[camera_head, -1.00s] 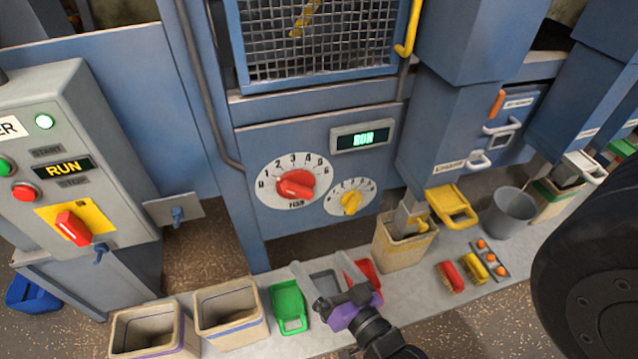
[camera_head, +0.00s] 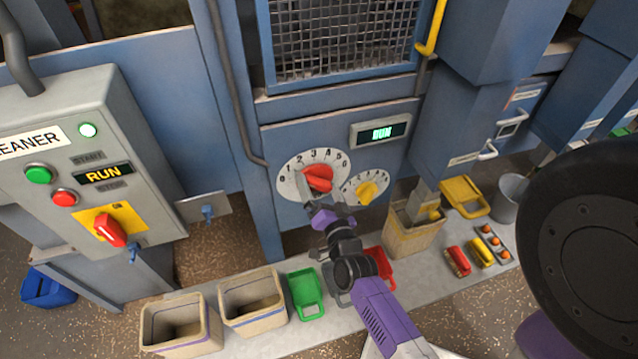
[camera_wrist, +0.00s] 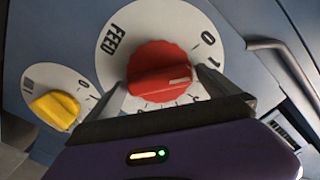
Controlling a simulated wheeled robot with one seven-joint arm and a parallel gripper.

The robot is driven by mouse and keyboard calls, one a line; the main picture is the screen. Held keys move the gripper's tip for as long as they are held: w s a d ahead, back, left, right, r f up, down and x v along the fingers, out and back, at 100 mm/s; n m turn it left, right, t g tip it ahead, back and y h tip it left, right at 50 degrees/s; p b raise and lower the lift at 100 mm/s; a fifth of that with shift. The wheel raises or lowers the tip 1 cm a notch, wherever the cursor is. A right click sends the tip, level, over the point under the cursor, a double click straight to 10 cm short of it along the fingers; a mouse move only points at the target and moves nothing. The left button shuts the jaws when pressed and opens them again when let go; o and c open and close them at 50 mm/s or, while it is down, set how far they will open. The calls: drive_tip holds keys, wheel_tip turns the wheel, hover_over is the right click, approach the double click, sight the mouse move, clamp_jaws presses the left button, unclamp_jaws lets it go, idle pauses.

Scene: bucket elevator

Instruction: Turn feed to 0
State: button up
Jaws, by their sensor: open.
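The feed dial (camera_head: 290,183) is a white disc with a red knob (camera_head: 319,175) on the blue machine panel. In the wrist view, the word FEED shows on the dial (camera_wrist: 112,62), with 0 and 1 at its upper right. There the red knob (camera_wrist: 160,68) has a white line pointing right, just below the 1. My gripper (camera_head: 318,193) is at the dial. In the wrist view its fingers stand open on either side of the knob's lower part (camera_wrist: 160,85). Contact cannot be told. The fingers hide some numbers.
A smaller dial with a yellow knob (camera_head: 367,190) is close beside the feed dial. A grey control box (camera_head: 85,170) stands left. Bins (camera_head: 180,325), a green scoop (camera_head: 304,292) and a tan bucket (camera_head: 412,240) line the ledge below.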

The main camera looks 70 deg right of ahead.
drive_tip(key=shift+w+d, duration=0.2)
drive_tip(key=shift+d, duration=0.1)
drive_tip(key=c, duration=1)
drive_tip(key=shift+r+n+p, duration=0.15)
drive_tip(key=shift+n+p, duration=0.45)
drive_tip(key=shift+n, duration=2)
drive_tip(key=o, duration=1)
drive_tip(key=shift+a, duration=0.15)
